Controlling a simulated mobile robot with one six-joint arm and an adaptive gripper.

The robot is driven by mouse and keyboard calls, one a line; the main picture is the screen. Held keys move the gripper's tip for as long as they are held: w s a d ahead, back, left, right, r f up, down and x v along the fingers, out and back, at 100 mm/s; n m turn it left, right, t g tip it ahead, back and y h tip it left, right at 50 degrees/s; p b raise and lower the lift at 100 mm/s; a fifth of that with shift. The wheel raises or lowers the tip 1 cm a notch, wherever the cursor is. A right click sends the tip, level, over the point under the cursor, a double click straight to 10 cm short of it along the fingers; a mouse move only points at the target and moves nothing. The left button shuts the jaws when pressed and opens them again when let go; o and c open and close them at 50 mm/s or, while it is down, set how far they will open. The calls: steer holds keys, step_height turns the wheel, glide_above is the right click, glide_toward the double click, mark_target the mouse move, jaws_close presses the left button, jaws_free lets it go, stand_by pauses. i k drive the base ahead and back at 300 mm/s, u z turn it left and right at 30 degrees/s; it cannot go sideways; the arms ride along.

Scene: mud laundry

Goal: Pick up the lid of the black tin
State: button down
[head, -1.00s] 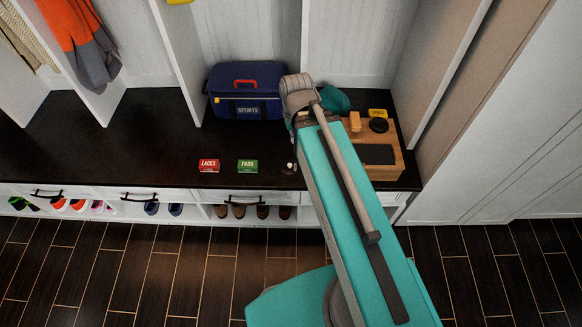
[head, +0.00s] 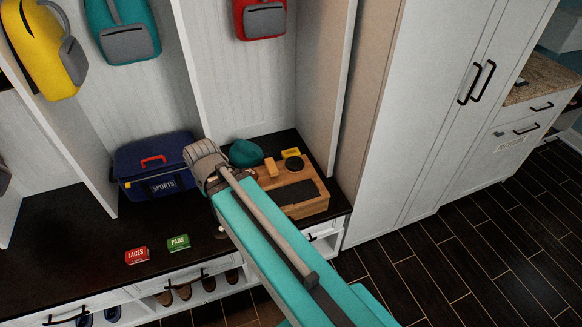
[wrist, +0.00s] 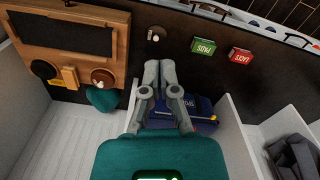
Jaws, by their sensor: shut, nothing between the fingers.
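A round black tin (head: 292,163) sits at the back right of the wooden box (head: 310,207). It also shows in the wrist view (wrist: 43,69) as a dark disc; I cannot make out a seam between tin and lid. A second round tin with a brown top (wrist: 102,77) shows on the box in the wrist view. My gripper (wrist: 160,68) is shut and empty above the black bench, to the right of the box in the wrist view and apart from both tins. In the head view my arm hides its fingers.
A yellow-tan block (head: 270,167) stands beside the black tin. A teal soft item (head: 246,153) lies behind the box. A blue sports bag (head: 155,170) stands left of my arm. Red laces (head: 136,256) and green pads (head: 178,243) boxes lie on open bench (head: 75,235). Divider walls flank the bay.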

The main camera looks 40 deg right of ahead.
mark_target(219, 233)
steer(key=u, duration=0.35)
steer(key=k, duration=0.95)
steer(key=z, duration=0.35)
steer(key=i, duration=0.5)
steer(key=u, duration=0.05)
